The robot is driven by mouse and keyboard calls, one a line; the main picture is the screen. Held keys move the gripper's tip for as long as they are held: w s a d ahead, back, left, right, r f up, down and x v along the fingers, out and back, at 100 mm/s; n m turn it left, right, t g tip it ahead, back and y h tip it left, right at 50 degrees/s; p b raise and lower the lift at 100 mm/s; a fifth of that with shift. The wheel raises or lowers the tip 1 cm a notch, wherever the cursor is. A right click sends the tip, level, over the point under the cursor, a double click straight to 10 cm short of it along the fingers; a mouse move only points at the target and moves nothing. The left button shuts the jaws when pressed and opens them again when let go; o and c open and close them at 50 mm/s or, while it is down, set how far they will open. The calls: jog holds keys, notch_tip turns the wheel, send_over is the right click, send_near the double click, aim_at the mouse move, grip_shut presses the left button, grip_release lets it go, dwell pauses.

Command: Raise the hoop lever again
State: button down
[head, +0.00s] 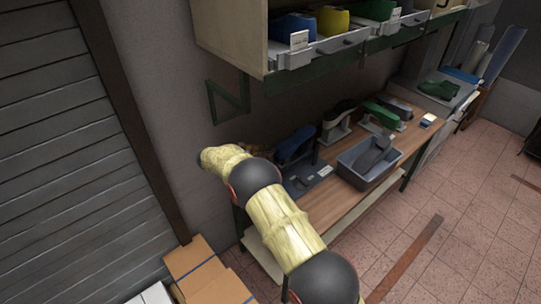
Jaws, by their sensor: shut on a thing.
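A dark fixture (303,184) with a flat base stands at the near left end of the bench, and a blue shoe last (295,145) shows at it. I cannot make out the hoop lever or its position; my arm covers part of this area. My arm reaches from the bottom of the head view up and left, past the fixture's left side. Its far end is by the wall, and my gripper is hidden, so its hold on anything does not show.
The wooden bench (335,211) runs along the wall. A grey bin (356,181) holding a dark last stands on it. Behind are a black last (338,115) and a green last (381,114) on pale stands. A shelf (228,35) overhangs the bench; cardboard boxes (194,256) stand at lower left.

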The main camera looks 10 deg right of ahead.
jog(key=shift+w+a+r, duration=0.15)
jog(key=shift+w+a, duration=0.4)
jog(key=shift+w, duration=0.25)
jog(key=shift+w+r, duration=0.1)
jog(key=shift+r, duration=0.05)
jog(key=c, duration=1.7)
grip_release()
jog(key=shift+a, duration=0.1)
jog(key=shift+o, duration=0.2)
jog(key=shift+f, duration=0.25)
jog(key=v, duration=1.2)
jog(key=shift+w+r, duration=0.1)
